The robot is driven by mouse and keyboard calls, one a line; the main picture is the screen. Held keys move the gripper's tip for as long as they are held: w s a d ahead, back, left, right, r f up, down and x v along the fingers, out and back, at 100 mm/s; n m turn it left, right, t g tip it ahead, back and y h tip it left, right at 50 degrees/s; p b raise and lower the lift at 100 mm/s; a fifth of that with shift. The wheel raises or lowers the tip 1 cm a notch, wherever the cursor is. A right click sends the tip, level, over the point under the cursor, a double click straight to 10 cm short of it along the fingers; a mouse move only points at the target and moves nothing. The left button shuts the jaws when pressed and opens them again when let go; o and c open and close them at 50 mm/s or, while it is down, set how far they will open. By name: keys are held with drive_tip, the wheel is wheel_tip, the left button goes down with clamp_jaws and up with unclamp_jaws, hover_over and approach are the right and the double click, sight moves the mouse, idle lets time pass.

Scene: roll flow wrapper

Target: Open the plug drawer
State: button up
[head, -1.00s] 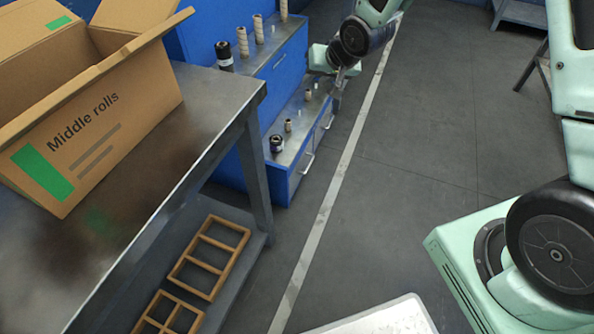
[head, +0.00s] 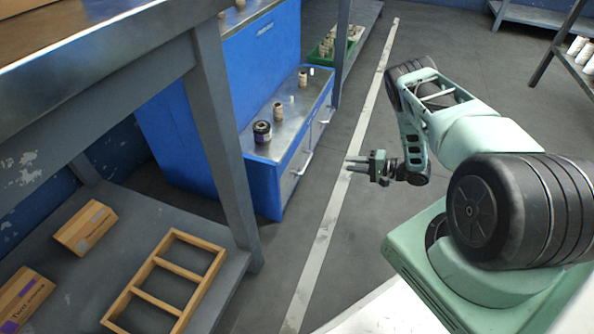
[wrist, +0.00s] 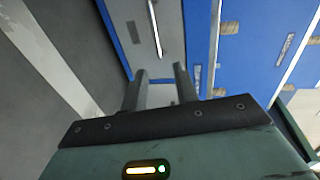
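The blue cabinet (head: 263,176) has a low step with grey drawer fronts. The near drawer (head: 291,177) has a bar handle (head: 304,161), and a farther drawer (head: 319,127) has its own handle (head: 327,115). Both look shut. Their labels are too small to read, so I cannot tell which is the plug drawer. My gripper (head: 352,163) is over the floor, right of the near drawer, with its fingers towards the cabinet. In the wrist view my gripper (wrist: 160,72) is open and empty. A drawer handle (wrist: 154,28) lies beyond the fingertips, apart from them.
A dark spool (head: 262,131) and small rolls (head: 278,110) stand on the cabinet's step. A grey workbench (head: 215,130) with a wooden frame (head: 190,274) on its lower shelf is at the left. A green crate (head: 324,50) is behind. The floor (head: 340,215) before the drawers is clear.

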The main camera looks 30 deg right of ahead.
sight(307, 161)
drive_tip(key=shift+s+a+f+b+x, duration=0.1)
drive_tip(key=shift+b+x, duration=1.15)
drive_tip(key=shift+x, duration=1.6)
drive_tip(key=shift+s+a+f+b+x, duration=0.15)
drive_tip(key=shift+b+x, duration=1.15)
drive_tip(key=shift+x, duration=1.55)
drive_tip(key=shift+s+a+f+b+x, duration=0.1)
drive_tip(key=shift+b+x, duration=1.15)
drive_tip(key=shift+x, duration=1.6)
clamp_jaws()
